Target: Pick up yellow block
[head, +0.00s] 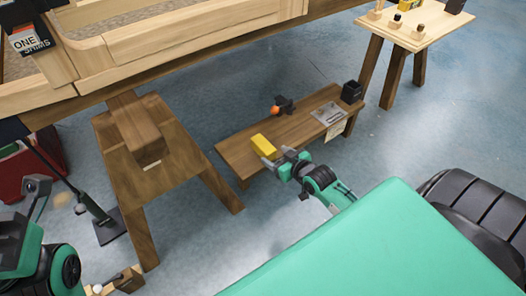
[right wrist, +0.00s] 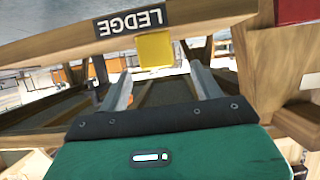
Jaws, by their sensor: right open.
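The yellow block (head: 263,145) lies on a low wooden bench (head: 240,152), near its left front part. My right gripper (head: 275,160) is open, just to the lower right of the block. In the right wrist view the yellow block (right wrist: 154,50) shows beyond the gap between my open right fingers (right wrist: 160,85), with nothing held between them. Whether a fingertip touches the block is hard to tell. My left arm is at the lower left of the head view; its fingers do not show clearly.
On the bench are an orange ball on a dark holder (head: 281,107), a grey plate (head: 328,114) and a black cup (head: 352,92). A wooden stool (head: 180,165) stands to the left. A small table (head: 430,22) stands at the upper right. A "LEDGE" label (right wrist: 130,22) shows in the wrist view.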

